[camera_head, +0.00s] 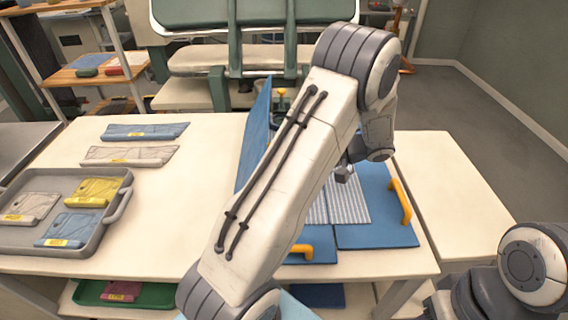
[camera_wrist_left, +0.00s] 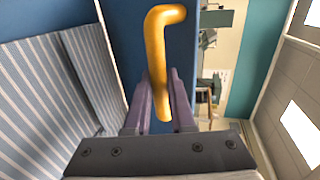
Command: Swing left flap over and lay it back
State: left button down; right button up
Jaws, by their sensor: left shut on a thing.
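A blue folding board lies on the white table. Its left flap (camera_head: 252,140) stands steeply tilted up. Its right flap (camera_head: 375,222) lies flat, with a yellow handle (camera_head: 400,200). Another yellow handle (camera_head: 301,249) shows at the front. A grey striped garment (camera_head: 349,201) lies on the board, partly hidden by my left arm. In the left wrist view, my left gripper (camera_wrist_left: 160,92) is shut on a yellow handle (camera_wrist_left: 158,55) against a blue panel (camera_wrist_left: 125,30). The striped garment (camera_wrist_left: 45,100) is beside it. My right gripper is out of view.
A grey tray (camera_head: 122,203) with folded packets stands on the left of the table. Folded blue (camera_head: 145,132) and grey (camera_head: 128,155) packets lie behind it. A green tray (camera_head: 155,297) sits on a lower shelf. Bare table (camera_head: 180,215) lies left of the board.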

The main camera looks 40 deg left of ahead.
pick_arm(q)
jog(key=shift+d+f, duration=0.15)
jog(key=shift+f, duration=0.15)
jog(key=c, duration=1)
grip_release()
jog(key=shift+o, duration=1.2)
jog(key=shift+w+d, duration=0.1)
jog(key=shift+w, duration=0.05)
jog(key=shift+r, duration=0.1)
jog(key=b+v, duration=0.1)
jog(key=v, duration=0.9)
jog(key=shift+b, duration=0.35)
jog(key=shift+d, duration=0.1)
